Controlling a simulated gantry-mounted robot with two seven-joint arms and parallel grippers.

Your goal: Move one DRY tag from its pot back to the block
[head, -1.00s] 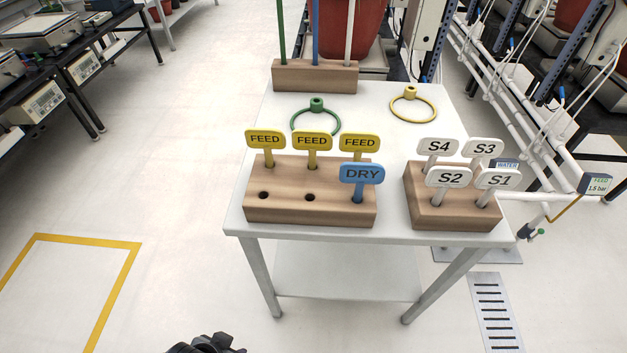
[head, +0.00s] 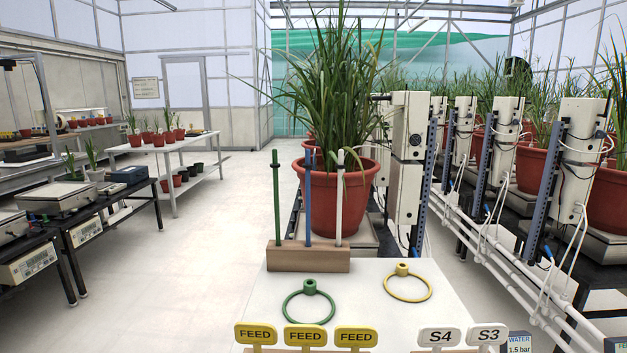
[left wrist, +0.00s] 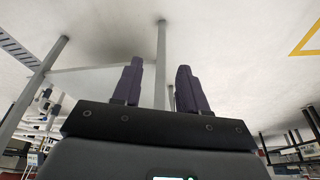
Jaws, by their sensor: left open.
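Three yellow FEED tags, left (head: 256,334), middle (head: 305,335) and right (head: 356,336), stand at the bottom edge of the head view. The blue DRY tag and most of its block are below the frame now. A large red pot (head: 338,205) with a tall grassy plant stands behind the table; I see no DRY tag in it. My left gripper (left wrist: 156,85) shows in the left wrist view, open and empty, with the table's legs beyond its fingers. My right gripper is not in view.
On the white table (head: 362,300) lie a green ring (head: 287,306) and a yellow ring (head: 431,289). A wooden rack (head: 308,260) holds green, blue and white rods. S4 (head: 438,337) and S3 (head: 486,336) tags are at the right. Left floor (head: 190,270) is clear.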

